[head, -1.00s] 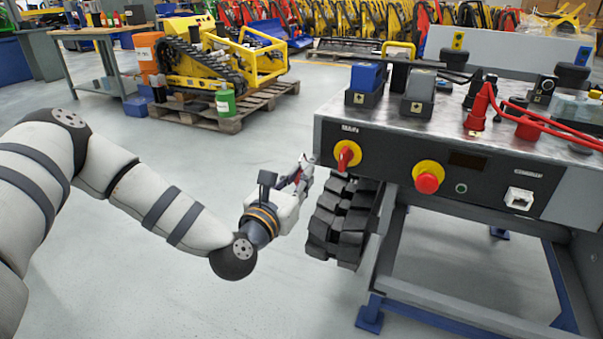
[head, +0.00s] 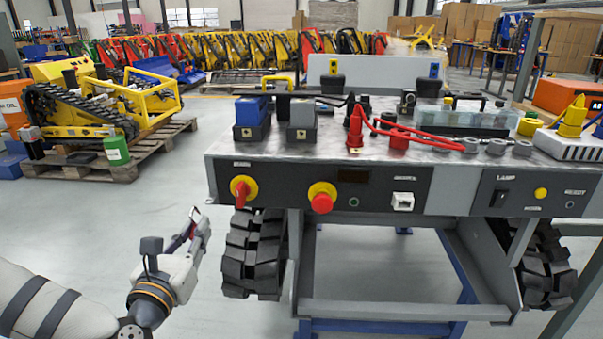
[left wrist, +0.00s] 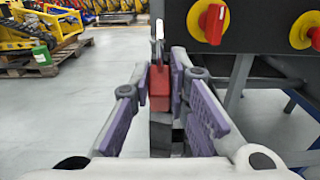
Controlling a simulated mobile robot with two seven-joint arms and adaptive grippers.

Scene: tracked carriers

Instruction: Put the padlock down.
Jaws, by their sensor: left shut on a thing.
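The padlock has a red body (left wrist: 159,88) and a pale metal shackle pointing up, seen in the left wrist view. My left gripper (left wrist: 161,76) is shut on its body, with one purple-padded finger on each side. In the head view my left gripper (head: 196,226) is in the air at the lower left, beside the carrier's left track and below the panel top. Only a small reddish part shows between its fingers there. My right gripper is not in view.
The carrier's metal top (head: 226,147) bears a blue block (head: 252,112), a grey block (head: 302,115), red cables and a clear box. Its front panel has a red rotary switch (head: 241,190) and a red button (head: 321,200). A black track (head: 253,255) stands right of my gripper.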

